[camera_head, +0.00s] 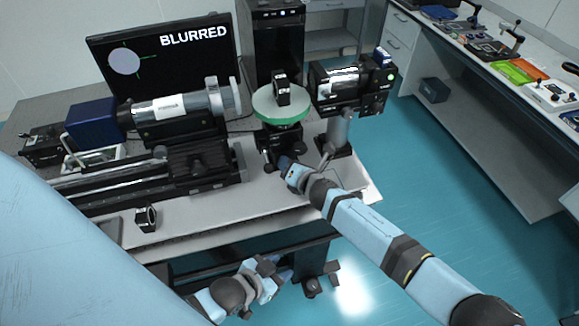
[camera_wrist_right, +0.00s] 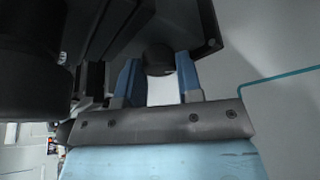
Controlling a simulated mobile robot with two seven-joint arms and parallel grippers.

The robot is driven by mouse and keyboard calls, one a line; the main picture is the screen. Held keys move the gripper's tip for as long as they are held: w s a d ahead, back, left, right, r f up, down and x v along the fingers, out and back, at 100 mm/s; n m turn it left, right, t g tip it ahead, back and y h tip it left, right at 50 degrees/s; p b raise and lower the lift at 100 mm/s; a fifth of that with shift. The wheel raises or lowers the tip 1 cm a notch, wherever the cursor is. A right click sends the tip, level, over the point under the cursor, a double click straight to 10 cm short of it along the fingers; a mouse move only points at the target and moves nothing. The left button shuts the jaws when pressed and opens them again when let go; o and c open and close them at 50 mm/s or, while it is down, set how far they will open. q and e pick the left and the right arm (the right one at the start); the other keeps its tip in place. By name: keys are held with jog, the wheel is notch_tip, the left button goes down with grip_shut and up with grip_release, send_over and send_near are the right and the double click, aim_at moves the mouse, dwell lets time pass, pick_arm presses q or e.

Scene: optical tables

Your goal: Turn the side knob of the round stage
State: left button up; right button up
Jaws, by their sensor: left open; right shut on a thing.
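The round stage (camera_head: 264,105) has a pale green round top on a black base and stands on the optical table. A small black mounted optic (camera_head: 281,88) stands on top of it. My right gripper (camera_head: 284,163) is at the front of the stage's base. In the right wrist view its two blue fingers (camera_wrist_right: 159,76) are on either side of the dark round side knob (camera_wrist_right: 159,58), shut on it. In the head view the gripper mostly hides the knob. My left gripper (camera_head: 277,272) is open and empty, low in front of the table's front edge.
A monitor (camera_head: 112,88) behind reads "BLURRED" beside a pale disc. A lens tube assembly (camera_head: 165,108) stands left of the stage and a black camera-like device (camera_head: 338,88) stands right. A small black mount (camera_head: 146,218) sits on the table (camera_head: 205,208) at front left.

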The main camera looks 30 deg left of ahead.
jog(key=shift+m, duration=0.3)
jog(key=o, duration=0.9)
jog(key=shift+a+r, duration=0.1)
